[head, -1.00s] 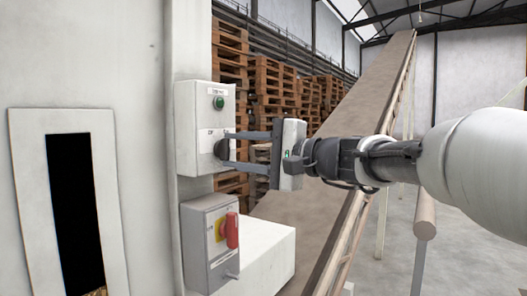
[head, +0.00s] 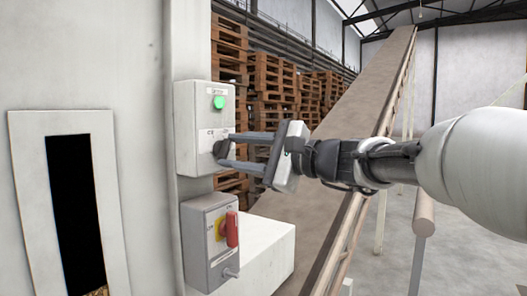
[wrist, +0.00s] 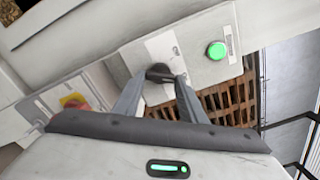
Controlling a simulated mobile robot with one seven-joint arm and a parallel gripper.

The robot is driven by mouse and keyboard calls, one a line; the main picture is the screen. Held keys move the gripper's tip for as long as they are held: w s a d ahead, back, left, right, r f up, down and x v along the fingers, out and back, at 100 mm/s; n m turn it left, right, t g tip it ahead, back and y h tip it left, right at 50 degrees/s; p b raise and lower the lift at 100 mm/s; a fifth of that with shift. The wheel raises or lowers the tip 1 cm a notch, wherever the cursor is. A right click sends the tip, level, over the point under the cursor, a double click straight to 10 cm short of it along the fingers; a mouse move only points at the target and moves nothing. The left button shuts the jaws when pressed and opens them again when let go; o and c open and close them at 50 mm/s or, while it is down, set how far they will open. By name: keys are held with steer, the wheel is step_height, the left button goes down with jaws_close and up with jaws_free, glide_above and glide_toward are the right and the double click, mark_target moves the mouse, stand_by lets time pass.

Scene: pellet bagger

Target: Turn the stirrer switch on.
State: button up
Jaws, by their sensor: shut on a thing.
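The stirrer switch is a black rotary knob (head: 222,149) on the lower half of a light grey control box (head: 188,128). It also shows in the wrist view (wrist: 159,72), turned at an angle. My gripper (head: 226,150) is shut on the knob, one finger on each side, and is tilted along with it. In the wrist view the two fingertips (wrist: 158,79) meet the knob's sides. A green lamp (head: 219,102) above the knob is brightly lit; it also glows in the wrist view (wrist: 216,51). The label text is too small to read.
A grey box with a red and yellow rotary switch (head: 231,230) is mounted just below. A white block (head: 262,250) juts out beside it. A sloping conveyor (head: 352,125) and stacked pallets (head: 232,50) stand behind. A white wall panel with a dark slot (head: 75,200) is at left.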

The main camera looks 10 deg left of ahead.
steer(key=o, duration=1.1)
steer(key=shift+c, duration=0.2)
steer(key=shift+d, duration=0.1)
steer(key=b+v, duration=0.1)
steer(key=v, duration=1.6)
steer(key=shift+b, duration=0.3)
steer(key=s+d+f+n+g+h+p, duration=0.25)
steer(key=s+f+n+h+p, duration=0.3)
steer(key=s+f+h, duration=0.6)
steer(key=s+d+f+n+h+p, duration=0.1)
steer(key=s+d+f+n+h, duration=0.1)
steer(key=d+f, duration=0.3)
steer(key=s+d+f+n+t+h+p, duration=0.1)
steer(key=s+d+f+n+h+p, duration=0.1)
steer(key=s+d+f, duration=0.3)
steer(key=d+n+h, duration=0.1)
steer(key=d, duration=0.1)
steer(key=shift+d, duration=0.4)
